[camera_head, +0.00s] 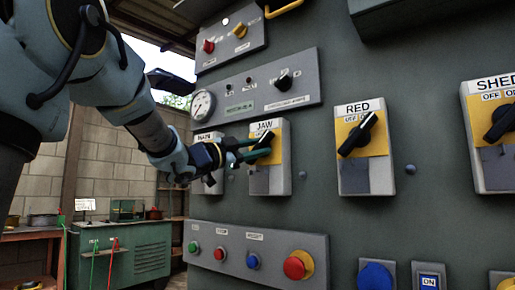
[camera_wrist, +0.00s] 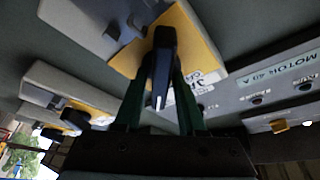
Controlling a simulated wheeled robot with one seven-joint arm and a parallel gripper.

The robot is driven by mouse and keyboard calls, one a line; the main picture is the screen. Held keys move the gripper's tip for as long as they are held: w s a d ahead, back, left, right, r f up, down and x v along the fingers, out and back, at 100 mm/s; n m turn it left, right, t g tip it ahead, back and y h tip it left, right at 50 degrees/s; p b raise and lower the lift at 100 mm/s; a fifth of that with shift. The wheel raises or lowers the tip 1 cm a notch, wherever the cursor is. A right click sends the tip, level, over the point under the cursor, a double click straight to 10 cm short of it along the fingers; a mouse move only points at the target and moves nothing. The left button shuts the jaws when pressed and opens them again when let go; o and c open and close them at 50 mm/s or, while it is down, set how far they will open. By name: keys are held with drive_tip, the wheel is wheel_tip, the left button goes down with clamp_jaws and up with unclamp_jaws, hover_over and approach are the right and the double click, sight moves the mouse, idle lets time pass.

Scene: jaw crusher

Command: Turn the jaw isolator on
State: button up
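The jaw isolator (camera_head: 269,180) is a grey and yellow box with a white JAW label, on the upright grey panel. Its black rotary handle (camera_wrist: 162,66) stands out from the yellow plate (camera_wrist: 196,40) in the wrist view, with a white mark on its near end. My gripper (camera_head: 254,150) reaches it from the left. In the wrist view its two green fingers (camera_wrist: 162,85) lie on either side of the handle, close against it, with no clear gap at the tips. The OFF and ON marks on the jaw label are too small or covered to read.
The RED isolator (camera_head: 353,178) is to the right, the SHED isolator (camera_head: 497,165) farther right. Another isolator (camera_head: 207,182) sits just left, partly behind my gripper. A gauge panel (camera_head: 265,90) is above, and a push-button panel (camera_head: 240,255) below.

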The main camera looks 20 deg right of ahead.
drive_tip(key=shift+o, duration=1)
drive_tip(key=b+v, duration=0.1)
drive_tip(key=v, duration=0.9)
drive_tip(key=shift+a, duration=0.4)
drive_tip(key=shift+s+f, duration=0.1)
